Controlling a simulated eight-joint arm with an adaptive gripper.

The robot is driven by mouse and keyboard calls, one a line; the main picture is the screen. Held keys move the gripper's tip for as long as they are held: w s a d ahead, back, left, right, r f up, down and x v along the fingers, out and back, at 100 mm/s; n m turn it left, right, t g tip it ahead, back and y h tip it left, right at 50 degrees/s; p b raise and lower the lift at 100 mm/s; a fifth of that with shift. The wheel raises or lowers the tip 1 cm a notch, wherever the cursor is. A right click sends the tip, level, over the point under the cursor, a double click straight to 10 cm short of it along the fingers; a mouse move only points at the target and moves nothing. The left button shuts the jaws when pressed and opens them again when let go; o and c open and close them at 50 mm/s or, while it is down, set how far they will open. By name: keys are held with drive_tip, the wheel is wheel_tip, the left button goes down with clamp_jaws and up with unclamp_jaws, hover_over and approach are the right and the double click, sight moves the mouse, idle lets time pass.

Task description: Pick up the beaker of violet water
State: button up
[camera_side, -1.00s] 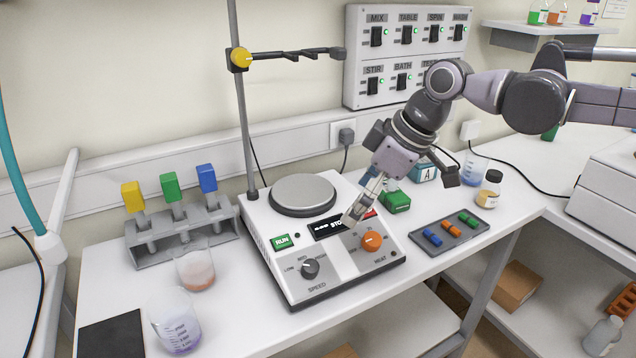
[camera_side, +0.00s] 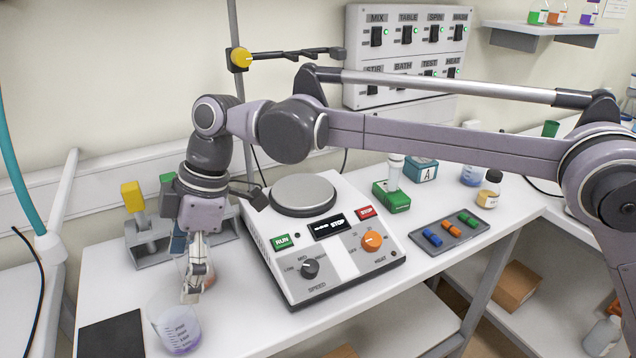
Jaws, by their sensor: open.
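The beaker of violet water (camera_side: 177,331) stands upright at the front left of the white bench, beside a black mat. It is clear glass with a shallow violet layer at the bottom. My gripper (camera_side: 192,292) points down just above and behind the beaker's right rim; the fingers overlap the rim in this view. I cannot tell whether they touch it. My gripper is open and holds nothing that I can see. A second beaker (camera_side: 211,281) with pinkish liquid stands behind, mostly hidden by my gripper.
The hotplate stirrer (camera_side: 318,277) stands right of my gripper, with a clamp stand behind it. A grey rack (camera_side: 149,255) with coloured-top tools is behind left. The black mat (camera_side: 112,337) lies left of the beaker. A tray (camera_side: 448,234) of small coloured pieces lies at right.

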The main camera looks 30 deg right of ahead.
sight(171, 309)
drive_tip(key=x, duration=0.9)
drive_tip(key=shift+w+a, duration=0.2)
drive_tip(key=shift+a, duration=0.05)
drive_tip(key=shift+c, duration=0.3)
drive_tip(key=shift+r, duration=0.1)
drive_tip(key=c, duration=1.4)
